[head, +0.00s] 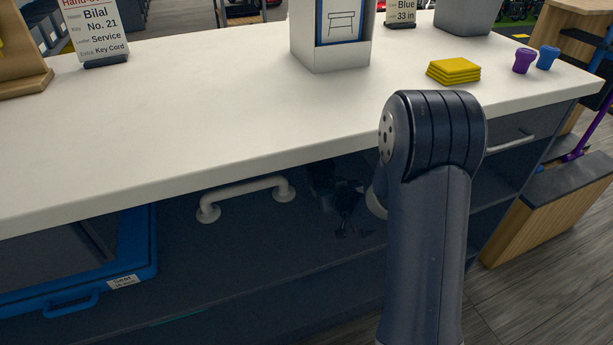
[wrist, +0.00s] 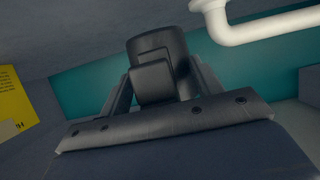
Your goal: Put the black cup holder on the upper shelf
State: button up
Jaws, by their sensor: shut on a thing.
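The black cup holder (wrist: 152,68) is between the fingers of my gripper (wrist: 160,88) in the wrist view, and the gripper is shut on it. In the head view my gripper (head: 345,200) is under the white counter top, inside the dark shelf space. The cup holder is hard to make out there against the dark gripper and shadow. The upper shelf (head: 250,238) is the dark board under the counter. I cannot tell whether the cup holder touches it.
A white bar handle (head: 245,190) is close left of my gripper; it also shows in the wrist view (wrist: 260,28). A blue tray (head: 140,245) is at far left. The counter top (head: 200,120) overhangs the shelf.

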aim_at(316, 166)
jog(key=w+a, duration=0.1)
jog(key=w, duration=0.5)
jog(key=w+a+b, duration=0.1)
jog(key=w, duration=0.2)
jog(key=shift+a, duration=0.3)
jog(key=shift+f+b, duration=0.85)
jog(key=shift+f, duration=0.9)
jog(key=shift+f, duration=0.1)
jog(key=o, duration=1.1)
jog(key=shift+s+d+r, duration=0.1)
jog(key=shift+s+r, duration=0.1)
jog(key=shift+r, duration=0.05)
jog(key=p+v, duration=0.2)
jog(key=v, duration=0.9)
jog(key=shift+s+d, duration=0.1)
jog(key=shift+s, duration=0.2)
jog(key=shift+w+f, duration=0.1)
